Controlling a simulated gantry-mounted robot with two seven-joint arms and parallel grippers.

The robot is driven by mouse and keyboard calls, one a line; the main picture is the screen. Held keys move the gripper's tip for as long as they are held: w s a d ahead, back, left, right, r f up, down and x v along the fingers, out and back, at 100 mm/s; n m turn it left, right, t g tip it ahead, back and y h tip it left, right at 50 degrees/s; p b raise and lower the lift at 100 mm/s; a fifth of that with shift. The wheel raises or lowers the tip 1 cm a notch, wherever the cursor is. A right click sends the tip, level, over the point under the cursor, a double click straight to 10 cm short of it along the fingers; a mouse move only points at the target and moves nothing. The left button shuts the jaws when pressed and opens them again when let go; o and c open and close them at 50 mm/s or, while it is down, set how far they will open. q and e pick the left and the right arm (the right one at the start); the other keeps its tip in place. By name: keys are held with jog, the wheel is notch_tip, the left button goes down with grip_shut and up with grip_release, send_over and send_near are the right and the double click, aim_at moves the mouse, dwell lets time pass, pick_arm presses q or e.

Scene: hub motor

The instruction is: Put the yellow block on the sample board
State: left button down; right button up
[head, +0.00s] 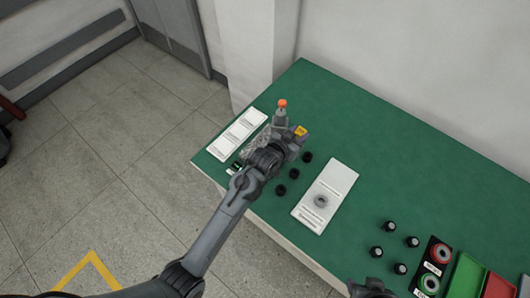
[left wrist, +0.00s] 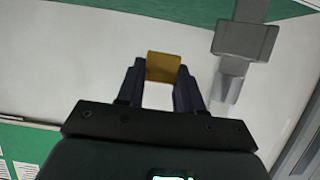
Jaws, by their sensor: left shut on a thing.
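The yellow block (head: 301,130) is at the tip of my left gripper (head: 298,136), above the far left part of the green table. In the left wrist view the yellow block (left wrist: 163,67) sits between the two dark fingertips of my left gripper (left wrist: 162,78), which is shut on it. A white board with three panels (head: 238,134) lies at the table's left edge. Another white board (head: 338,179) with a grey ring lies mid-table; I cannot read which is the sample board. A dark part at the bottom edge looks like my right gripper (head: 372,288); its fingers are unclear.
A grey bottle with an orange top (head: 281,112) stands just behind my left gripper. Several black knobs (head: 294,173) lie between it and the ringed board, with more at right. A green tray (head: 467,276) and a red tray (head: 499,287) are at lower right. The table's back is clear.

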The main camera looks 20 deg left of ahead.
pick_arm(q)
jog(key=s+a+f, duration=0.1)
jog(key=a+f, duration=0.1)
jog(key=a, duration=0.1)
jog(key=s+a+f, duration=0.1)
jog(key=a+f, duration=0.1)
jog(key=a, duration=0.2)
jog(key=s+a+f, duration=0.2)
jog(key=a+f, duration=0.1)
jog(key=a, duration=0.1)
notch_tip(320, 180, down, 2)
jog(key=shift+s+f, duration=0.1)
jog(key=shift+f, duration=0.65)
jog(key=shift+f, duration=0.15)
jog(key=c, duration=0.7)
grip_release()
jog(key=shift+c, duration=0.2)
